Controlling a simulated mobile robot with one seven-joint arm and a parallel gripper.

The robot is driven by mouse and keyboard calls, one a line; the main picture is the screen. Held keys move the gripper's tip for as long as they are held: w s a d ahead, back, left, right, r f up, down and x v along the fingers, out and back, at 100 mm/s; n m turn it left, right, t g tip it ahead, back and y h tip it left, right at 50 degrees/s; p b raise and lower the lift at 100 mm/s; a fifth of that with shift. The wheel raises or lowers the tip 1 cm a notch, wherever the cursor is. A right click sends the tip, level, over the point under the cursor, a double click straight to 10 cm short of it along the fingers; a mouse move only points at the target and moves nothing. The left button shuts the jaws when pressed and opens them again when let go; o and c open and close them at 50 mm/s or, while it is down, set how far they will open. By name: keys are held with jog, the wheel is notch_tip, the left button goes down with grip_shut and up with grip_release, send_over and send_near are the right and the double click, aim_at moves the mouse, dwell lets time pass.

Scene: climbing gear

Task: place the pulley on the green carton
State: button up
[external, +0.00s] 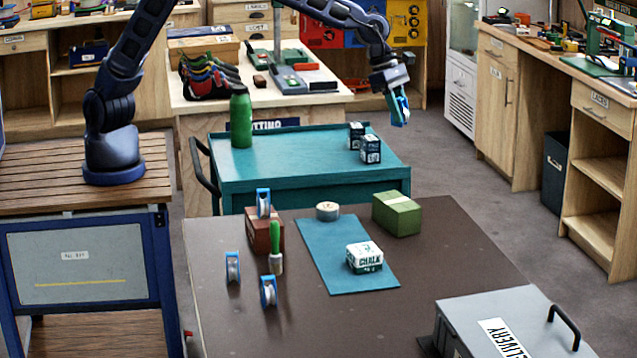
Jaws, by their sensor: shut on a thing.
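My gripper (392,88) is raised at the upper middle right, past the right end of the teal cart. It is shut on a blue pulley (400,108), which hangs below it, partly covered by the fingers. The green carton (397,215) with a pale strip on top sits on the dark brown table, lower in the picture and clear of my gripper. Its top looks bare. Other blue and silver pulleys stand on the table: one at the left (232,267), one nearer the front (268,291). A third pulley (263,203) is at a red-brown box.
The red-brown box (262,236) and a green-handled brush (275,250) stand left of a blue mat (325,240). The mat bears a tape roll (327,210) and a chalk block (364,257). The teal cart (300,165) holds a green bottle (241,118) and two small boxes (363,143). A grey case (470,320) is front right.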

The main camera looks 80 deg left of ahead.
jog(key=shift+w+a+f, duration=0.1)
jog(key=shift+w+a, duration=0.1)
jog(key=shift+a, duration=0.05)
notch_tip(320, 180, down, 20)
jog(key=shift+r, duration=0.2)
jog(key=shift+f, duration=0.1)
dwell(0.3)
jog(key=o, duration=1)
